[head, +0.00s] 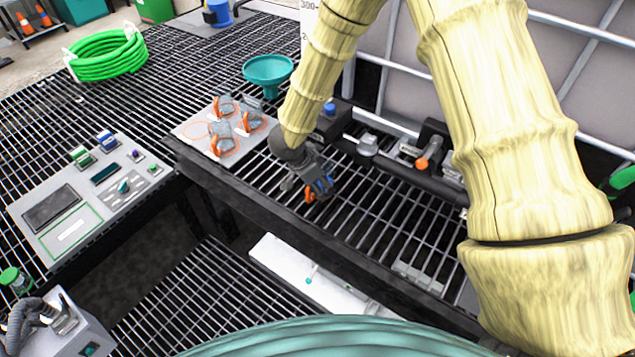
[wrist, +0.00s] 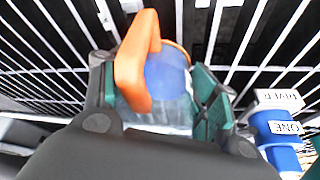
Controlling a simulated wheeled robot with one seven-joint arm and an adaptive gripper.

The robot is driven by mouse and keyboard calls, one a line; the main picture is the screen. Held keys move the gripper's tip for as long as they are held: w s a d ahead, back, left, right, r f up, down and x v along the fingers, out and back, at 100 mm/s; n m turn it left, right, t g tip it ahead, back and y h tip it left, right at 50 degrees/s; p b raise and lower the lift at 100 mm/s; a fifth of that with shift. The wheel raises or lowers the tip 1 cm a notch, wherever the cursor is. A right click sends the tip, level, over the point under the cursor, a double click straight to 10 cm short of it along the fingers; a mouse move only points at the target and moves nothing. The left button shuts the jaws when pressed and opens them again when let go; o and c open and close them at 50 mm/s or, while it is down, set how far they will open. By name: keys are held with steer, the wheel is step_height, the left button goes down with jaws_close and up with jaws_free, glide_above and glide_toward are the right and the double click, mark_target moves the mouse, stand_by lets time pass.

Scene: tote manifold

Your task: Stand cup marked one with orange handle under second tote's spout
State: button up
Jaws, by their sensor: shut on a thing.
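My gripper (head: 318,183) is shut on a cup with an orange handle, low over the slatted rack shelf. In the wrist view the cup (wrist: 165,80) sits between the green finger pads, with its orange handle (wrist: 135,62) toward the camera and something blue inside its rim. In the head view the gripper mostly hides the cup; its orange handle (head: 310,196) shows below. I cannot read a mark on the cup, nor tell whether it touches the slats. A pipe manifold (head: 400,177) runs behind, with a grey fitting (head: 368,145) and an orange-ended valve (head: 422,163).
Other cups with orange handles (head: 249,122) stand on a pale board (head: 195,131) to the left. A teal funnel (head: 268,72) stands behind the board. Slats right of the gripper are clear.

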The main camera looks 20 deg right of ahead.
steer(key=shift+a+f, duration=0.1)
steer(key=shift+a, duration=0.1)
steer(key=o, duration=1.3)
steer(key=shift+f, duration=0.1)
steer(key=shift+r, duration=0.3)
steer(key=shift+b+v, duration=0.5)
steer(key=shift+v, duration=0.6)
steer(key=s+a, duration=0.1)
steer(key=a, duration=0.3)
steer(key=s+a+b, duration=0.1)
steer(key=a, duration=0.3)
steer(key=s+a+b, duration=0.1)
steer(key=a, duration=0.2)
steer(key=shift+s+a+r, duration=0.2)
steer(key=shift+a, duration=0.2)
